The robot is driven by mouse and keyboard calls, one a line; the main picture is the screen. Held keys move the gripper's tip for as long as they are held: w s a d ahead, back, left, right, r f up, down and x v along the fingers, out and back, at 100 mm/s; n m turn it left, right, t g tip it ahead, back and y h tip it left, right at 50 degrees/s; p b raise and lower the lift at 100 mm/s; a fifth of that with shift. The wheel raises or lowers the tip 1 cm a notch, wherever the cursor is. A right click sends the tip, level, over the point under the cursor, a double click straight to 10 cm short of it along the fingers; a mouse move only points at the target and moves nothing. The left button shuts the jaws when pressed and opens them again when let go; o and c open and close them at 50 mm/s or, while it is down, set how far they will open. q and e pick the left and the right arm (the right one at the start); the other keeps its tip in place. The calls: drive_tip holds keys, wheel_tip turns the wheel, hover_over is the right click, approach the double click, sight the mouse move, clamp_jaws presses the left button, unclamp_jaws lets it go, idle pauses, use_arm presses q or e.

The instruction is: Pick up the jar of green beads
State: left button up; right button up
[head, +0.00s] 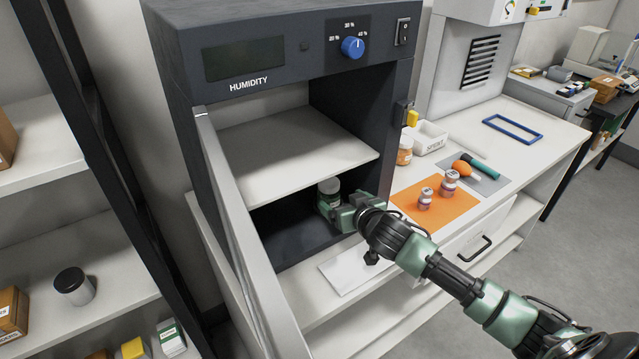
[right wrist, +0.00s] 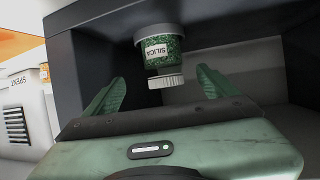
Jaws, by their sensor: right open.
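The jar of green beads (head: 328,188) stands in the lower compartment of the dark humidity cabinet (head: 385,100), with a white lid and green contents. In the right wrist view the jar (right wrist: 163,50) appears upside down, with a label reading SILICA. My right gripper (head: 338,211) reaches into the compartment close to the jar and partly covers it in the head view. In the right wrist view its green fingers (right wrist: 160,92) are apart, and the jar shows between and beyond them. I cannot tell whether they touch it. My left gripper is not in view.
The cabinet door (head: 235,230) stands open at the left, and a white shelf (head: 290,155) lies above the jar. An orange jar (head: 404,150) stands beside a white tray (head: 432,137).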

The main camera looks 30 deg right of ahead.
sight(333, 195)
drive_tip(key=shift+w+d+r, duration=0.1)
drive_tip(key=shift+w, duration=0.45)
drive_tip(key=shift+w+f+p, duration=0.25)
drive_tip(key=shift+w+p, duration=0.2)
drive_tip(key=shift+w, duration=0.2)
drive_tip(key=shift+w+a+f+p, duration=0.1)
drive_tip(key=shift+w+f+p, duration=0.1)
drive_tip(key=shift+w+f, duration=0.3)
drive_tip(key=shift+w+a+f+p, duration=0.1)
drive_tip(key=shift+w+f+p, duration=0.1)
drive_tip(key=shift+w, duration=0.5)
drive_tip(key=shift+x, duration=0.8)
drive_tip(key=shift+f, duration=0.15)
drive_tip(key=c, duration=1.3)
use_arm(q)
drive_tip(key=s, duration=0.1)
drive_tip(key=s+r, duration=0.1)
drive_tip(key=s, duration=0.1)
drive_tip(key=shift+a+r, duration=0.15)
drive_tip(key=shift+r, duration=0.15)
use_arm(e)
drive_tip(key=c, duration=0.4)
